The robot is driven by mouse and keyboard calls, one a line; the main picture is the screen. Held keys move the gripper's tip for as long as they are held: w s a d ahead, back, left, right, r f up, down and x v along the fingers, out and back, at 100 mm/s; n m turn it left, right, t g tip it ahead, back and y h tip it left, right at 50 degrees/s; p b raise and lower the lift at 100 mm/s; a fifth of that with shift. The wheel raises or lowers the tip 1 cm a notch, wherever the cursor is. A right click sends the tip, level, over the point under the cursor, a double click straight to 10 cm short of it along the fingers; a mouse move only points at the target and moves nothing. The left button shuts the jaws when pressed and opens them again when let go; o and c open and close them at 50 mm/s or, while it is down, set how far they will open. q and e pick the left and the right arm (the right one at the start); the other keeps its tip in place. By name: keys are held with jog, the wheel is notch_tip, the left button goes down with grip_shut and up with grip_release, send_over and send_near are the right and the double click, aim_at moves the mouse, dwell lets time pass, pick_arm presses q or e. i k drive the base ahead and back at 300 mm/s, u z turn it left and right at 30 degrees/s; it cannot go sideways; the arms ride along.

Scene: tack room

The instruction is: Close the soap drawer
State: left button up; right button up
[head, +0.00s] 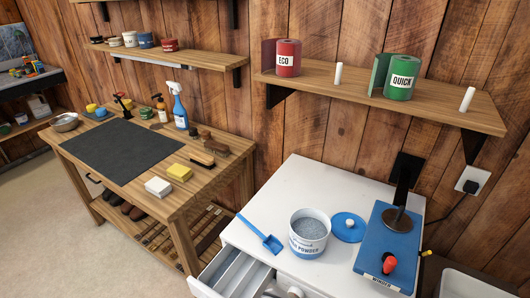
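The soap drawer (231,279) is white and sticks out of the front of the white machine (306,176) at the bottom of the head view. It stands open, and its long compartments show from above. Its lower front end runs close to the bottom edge of the picture. Neither of my grippers is in view.
On the machine top are a blue scoop (262,233), an open tub of powder (309,236), a blue lid (348,227) and a blue winder (388,250). A wooden workbench (174,204) with brushes and sponges stands left of the drawer. Floor (60,240) shows clear at lower left.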

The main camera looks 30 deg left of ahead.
aim_at(233, 273)
jog(key=u, duration=0.05)
jog(key=k, duration=0.1)
jog(key=u, duration=1.35)
jog(key=i, duration=0.2)
jog(key=z, duration=0.1)
jog(key=k, duration=0.3)
jog(key=z, duration=0.15)
jog(key=i, duration=0.3)
